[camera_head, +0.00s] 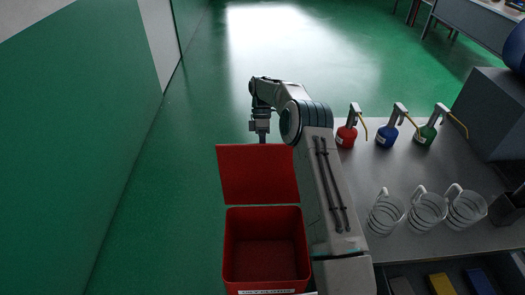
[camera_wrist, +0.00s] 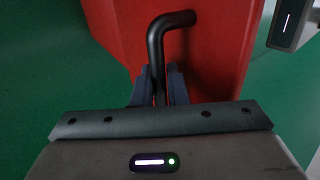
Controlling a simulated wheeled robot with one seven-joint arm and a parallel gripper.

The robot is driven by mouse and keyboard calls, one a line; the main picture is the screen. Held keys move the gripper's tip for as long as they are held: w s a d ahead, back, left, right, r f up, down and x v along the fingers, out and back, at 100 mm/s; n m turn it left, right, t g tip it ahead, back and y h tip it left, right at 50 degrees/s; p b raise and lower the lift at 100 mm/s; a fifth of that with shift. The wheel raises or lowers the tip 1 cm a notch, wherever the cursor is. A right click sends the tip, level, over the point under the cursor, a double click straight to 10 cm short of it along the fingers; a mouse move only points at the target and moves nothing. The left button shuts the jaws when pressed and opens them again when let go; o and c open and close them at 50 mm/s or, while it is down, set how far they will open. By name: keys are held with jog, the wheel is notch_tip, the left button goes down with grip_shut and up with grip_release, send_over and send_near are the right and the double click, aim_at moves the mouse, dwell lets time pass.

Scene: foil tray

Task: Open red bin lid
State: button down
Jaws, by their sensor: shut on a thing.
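The red bin (camera_head: 229,245) stands at the lower middle of the head view, and its inside is visible and looks empty. Its red lid (camera_head: 258,178) is raised at the far side of the bin, standing up from the rim. The lid's red surface also fills the upper middle of the wrist view (camera_wrist: 218,60). My gripper (camera_head: 262,138) is at the lid's far top edge, its fingertips hidden in the head view. In the wrist view my gripper (camera_wrist: 160,88) is shut on a bent black handle (camera_wrist: 156,45) on the red surface.
A green wall (camera_head: 80,120) is at left. Green floor beyond the bin is free.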

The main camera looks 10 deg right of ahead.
jog(key=shift+w+f, duration=0.4)
jog(key=shift+w, duration=0.1)
jog(key=c, duration=1.5)
grip_release()
jog(key=shift+w+a, duration=0.1)
jog(key=shift+o, duration=0.2)
jog(key=shift+r, duration=0.1)
jog(key=s+d+r+b, duration=0.3)
jog(key=s+d+r, duration=0.1)
jog(key=d+r, duration=0.6)
jog(key=shift+s+d+r, duration=0.35)
jog(key=shift+s+r, duration=0.05)
jog(key=shift+r, duration=0.1)
